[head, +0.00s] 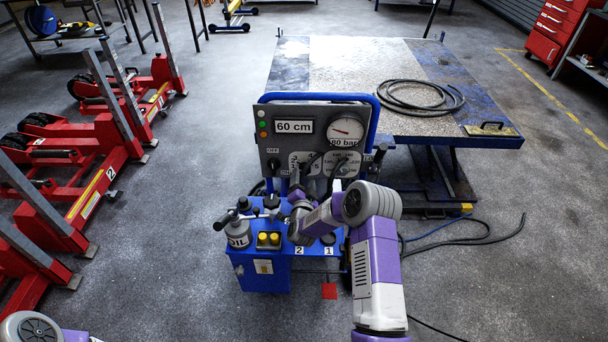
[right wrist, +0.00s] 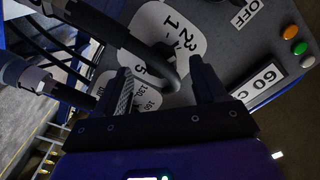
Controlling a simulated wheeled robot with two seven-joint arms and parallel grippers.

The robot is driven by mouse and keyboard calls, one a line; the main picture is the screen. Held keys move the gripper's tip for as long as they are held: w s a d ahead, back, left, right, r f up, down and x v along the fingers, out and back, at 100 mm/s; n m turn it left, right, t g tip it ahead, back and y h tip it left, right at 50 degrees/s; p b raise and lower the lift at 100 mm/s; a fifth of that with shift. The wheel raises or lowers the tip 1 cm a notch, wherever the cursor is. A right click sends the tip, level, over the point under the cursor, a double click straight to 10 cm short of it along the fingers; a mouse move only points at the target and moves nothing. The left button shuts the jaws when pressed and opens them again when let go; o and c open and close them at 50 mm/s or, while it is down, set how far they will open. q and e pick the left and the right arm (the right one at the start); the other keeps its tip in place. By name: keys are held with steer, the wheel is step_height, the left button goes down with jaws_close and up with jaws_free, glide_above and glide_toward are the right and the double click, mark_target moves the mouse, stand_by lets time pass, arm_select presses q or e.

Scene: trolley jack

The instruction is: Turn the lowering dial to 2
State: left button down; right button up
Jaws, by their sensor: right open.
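The grey control panel (head: 300,112) stands in a blue frame near the middle of the head view. A pale dial plate marked 1 to 5 (head: 304,158) is on its lower half. The plate also shows in the right wrist view (right wrist: 172,35), with 1, 2, 3 and 5 readable. I cannot make out the pointer setting. My right gripper (head: 302,198) is in front of the panel's lower part. Contact cannot be told. My left gripper is not seen.
A second plate (head: 345,163) and dark hoses are beside the dial plate. A lift table (head: 350,62) is behind; red jacks (head: 110,150) are at left.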

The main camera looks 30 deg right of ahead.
steer(key=shift+v, duration=2.1)
